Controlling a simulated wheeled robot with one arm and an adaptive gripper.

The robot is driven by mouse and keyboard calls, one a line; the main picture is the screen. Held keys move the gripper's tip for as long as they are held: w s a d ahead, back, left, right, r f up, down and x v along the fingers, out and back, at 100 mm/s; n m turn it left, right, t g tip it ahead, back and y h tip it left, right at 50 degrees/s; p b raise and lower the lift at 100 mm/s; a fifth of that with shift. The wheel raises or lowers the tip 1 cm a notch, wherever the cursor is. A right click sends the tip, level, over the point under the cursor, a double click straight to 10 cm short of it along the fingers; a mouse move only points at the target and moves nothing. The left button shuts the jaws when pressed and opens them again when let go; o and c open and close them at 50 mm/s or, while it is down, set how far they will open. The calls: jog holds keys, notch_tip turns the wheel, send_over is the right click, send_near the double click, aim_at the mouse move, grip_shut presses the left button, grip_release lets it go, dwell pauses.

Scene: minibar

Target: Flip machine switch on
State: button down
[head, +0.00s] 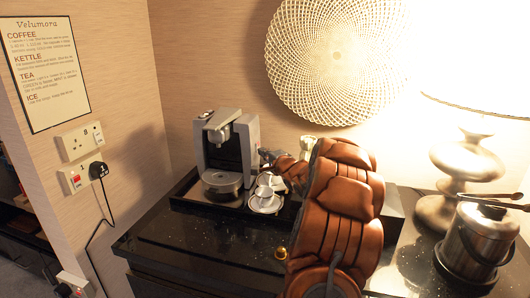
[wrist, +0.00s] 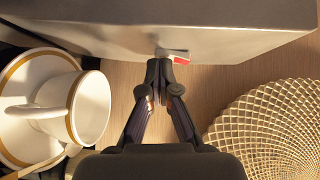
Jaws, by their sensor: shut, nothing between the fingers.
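The grey and black coffee machine (head: 226,150) stands in a black tray on the dark counter. In the wrist view, its grey side (wrist: 190,22) runs across the top. A small white and red switch (wrist: 178,56) sticks out from the edge of that side. My gripper (wrist: 160,72) is shut and empty, with its fingertips right at the switch. I cannot tell whether they touch it. In the head view, my gripper (head: 267,157) is at the machine's right side, and the switch cannot be made out there.
White gold-rimmed cups and saucers (head: 265,205) stand right of the machine; a cup (wrist: 88,108) is close to my gripper's left. A woven round decoration (head: 335,60) hangs on the wall. A lamp (head: 465,160) and metal ice bucket (head: 475,240) stand right. Wall sockets (head: 80,142) are left.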

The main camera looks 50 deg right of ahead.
jog(key=shift+r, duration=0.1)
jog(key=p, duration=0.1)
jog(key=s+p, duration=0.1)
jog(key=shift+s+d+p, duration=0.25)
jog(key=shift+d+p, duration=0.05)
jog(key=shift+d, duration=0.05)
jog(key=shift+s+d+p, duration=0.3)
jog(key=shift+s+p, duration=0.2)
jog(key=shift+s+d+p, duration=0.25)
jog(key=shift+s+p, duration=0.2)
jog(key=shift+p, duration=0.05)
jog(key=f+b+v, duration=0.2)
jog(key=v, duration=0.8)
jog(key=shift+b, duration=0.35)
